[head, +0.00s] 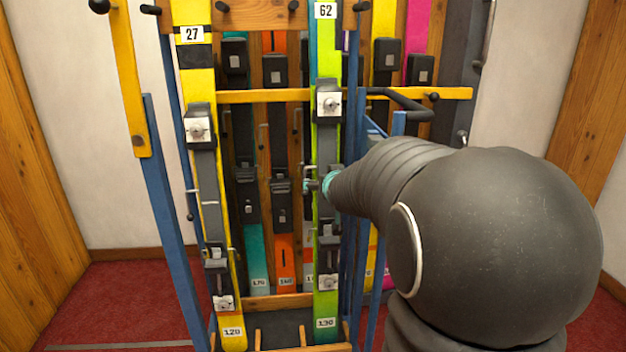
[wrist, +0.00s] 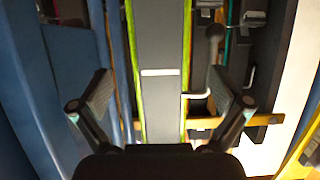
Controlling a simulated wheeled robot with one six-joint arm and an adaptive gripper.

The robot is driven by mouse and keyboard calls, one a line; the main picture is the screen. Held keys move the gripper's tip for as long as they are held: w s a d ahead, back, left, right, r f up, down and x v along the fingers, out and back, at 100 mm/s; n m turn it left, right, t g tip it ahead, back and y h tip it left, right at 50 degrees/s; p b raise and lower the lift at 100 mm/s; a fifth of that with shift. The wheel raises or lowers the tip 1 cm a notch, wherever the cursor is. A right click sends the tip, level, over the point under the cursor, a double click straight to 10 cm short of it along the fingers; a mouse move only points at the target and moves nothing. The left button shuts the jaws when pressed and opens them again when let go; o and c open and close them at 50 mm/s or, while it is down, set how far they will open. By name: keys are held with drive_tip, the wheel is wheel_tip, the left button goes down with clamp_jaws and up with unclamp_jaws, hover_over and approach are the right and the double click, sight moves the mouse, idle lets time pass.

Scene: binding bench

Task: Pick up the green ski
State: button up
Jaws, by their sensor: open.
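The green ski (head: 325,284) stands upright in the front of the rack, numbered 62 at the top and 130 at the bottom. It has black and grey bindings with a grey strip between them. In the wrist view the green ski (wrist: 162,40) runs vertically through the middle, with green edges and a grey centre with a white mark. My gripper (head: 318,184) is at the ski's middle height, partly hidden by my arm in the head view. In the wrist view my gripper (wrist: 163,92) is open, with one finger on each side of the ski and gaps on both sides.
A yellow ski (head: 232,290) numbered 27 stands to the left in the rack. Several other skis stand behind. The blue rack post (head: 168,200) and yellow crossbar (head: 262,96) frame them. A blue surface lies close left in the wrist view. Red carpet (head: 115,300) is free at left.

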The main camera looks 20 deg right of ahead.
drive_tip(key=x, duration=0.6)
drive_tip(key=shift+f, duration=0.2)
drive_tip(key=shift+a, duration=0.1)
drive_tip(key=c, duration=1.5)
drive_tip(key=shift+w+r, duration=0.1)
drive_tip(key=shift+r, duration=0.1)
drive_tip(key=c, duration=0.4)
drive_tip(key=shift+o, duration=0.2)
